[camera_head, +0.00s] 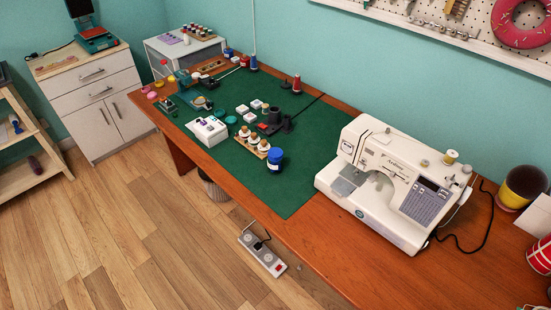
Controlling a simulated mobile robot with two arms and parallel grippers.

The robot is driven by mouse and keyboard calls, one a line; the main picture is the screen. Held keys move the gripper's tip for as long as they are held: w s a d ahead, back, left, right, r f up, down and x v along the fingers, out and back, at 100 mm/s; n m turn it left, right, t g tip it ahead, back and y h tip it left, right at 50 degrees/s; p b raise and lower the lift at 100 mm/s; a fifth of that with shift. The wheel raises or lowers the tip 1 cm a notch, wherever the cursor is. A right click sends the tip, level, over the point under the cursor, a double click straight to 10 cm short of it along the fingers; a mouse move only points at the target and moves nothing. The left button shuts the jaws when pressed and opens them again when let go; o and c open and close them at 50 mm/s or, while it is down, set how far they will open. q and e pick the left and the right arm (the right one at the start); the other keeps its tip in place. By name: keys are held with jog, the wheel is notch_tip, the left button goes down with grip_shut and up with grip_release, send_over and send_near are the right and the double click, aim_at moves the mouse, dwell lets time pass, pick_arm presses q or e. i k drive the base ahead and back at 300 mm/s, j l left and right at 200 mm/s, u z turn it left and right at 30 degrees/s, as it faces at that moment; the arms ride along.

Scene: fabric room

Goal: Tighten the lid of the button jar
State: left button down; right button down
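A small blue jar (275,160) stands upright near the front edge of the green mat (300,195). It looks like the button jar, but I cannot make out buttons in it or how its lid sits. Neither of my grippers is in view.
A white sewing machine (390,185) stands right of the mat on the wooden table (350,275). Left of the jar are a wooden holder (253,147) with white-topped spools, a white box (207,130) and several small items. A pedal (262,252) lies on the floor.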

aim_at(274, 167)
jog(key=j+z, duration=0.3)
jog(key=j, duration=0.5)
jog(key=j+z, duration=0.3)
jog(key=j, duration=0.45)
jog(key=k+j+z, duration=0.1)
jog(key=j+z, duration=0.2)
jog(key=j, duration=0.5)
